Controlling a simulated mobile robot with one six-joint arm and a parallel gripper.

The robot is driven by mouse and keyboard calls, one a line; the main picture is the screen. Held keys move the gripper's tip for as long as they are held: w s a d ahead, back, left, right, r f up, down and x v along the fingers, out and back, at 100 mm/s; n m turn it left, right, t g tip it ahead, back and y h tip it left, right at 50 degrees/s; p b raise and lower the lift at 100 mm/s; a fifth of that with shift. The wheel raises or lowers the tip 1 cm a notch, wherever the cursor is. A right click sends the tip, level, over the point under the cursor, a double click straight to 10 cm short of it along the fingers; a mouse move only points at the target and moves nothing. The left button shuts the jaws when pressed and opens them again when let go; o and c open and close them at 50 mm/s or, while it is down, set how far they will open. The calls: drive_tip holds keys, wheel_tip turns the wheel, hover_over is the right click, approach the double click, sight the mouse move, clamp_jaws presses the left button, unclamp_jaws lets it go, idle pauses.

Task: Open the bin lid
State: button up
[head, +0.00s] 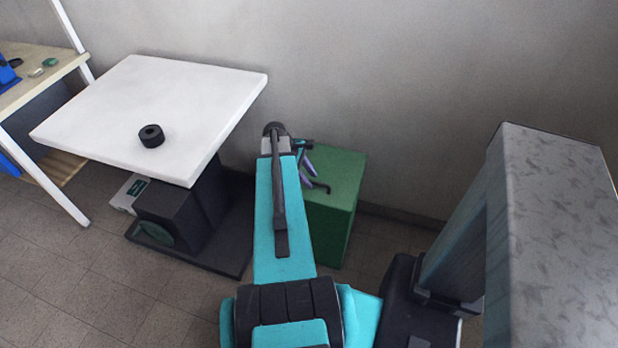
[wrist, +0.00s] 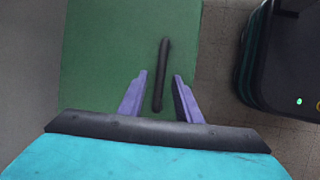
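The green bin (head: 338,222) stands on the floor by the wall, partly hidden behind my arm in the head view. Its flat green lid (wrist: 100,60) is shut and has a black bar handle (wrist: 164,62) on top. My gripper (wrist: 161,74) is open, with its two purple fingers apart on either side of the handle. The handle's near end lies between them in the wrist view, and nothing is gripped. In the head view my gripper (head: 314,172) is over the lid, next to the handle (head: 325,188). The height gap between fingers and handle is hard to tell.
A white-topped table (head: 185,95) on a dark base stands left of the bin, with a black ring-like object (head: 151,136) on it. A wooden workbench (head: 30,80) is at far left. The grey wall (head: 420,90) is close behind the bin.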

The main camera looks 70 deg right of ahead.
drive_tip(key=shift+s+f, duration=0.1)
drive_tip(key=shift+f, duration=0.1)
drive_tip(key=shift+c, duration=0.3)
clamp_jaws()
drive_tip(key=shift+r, duration=0.15)
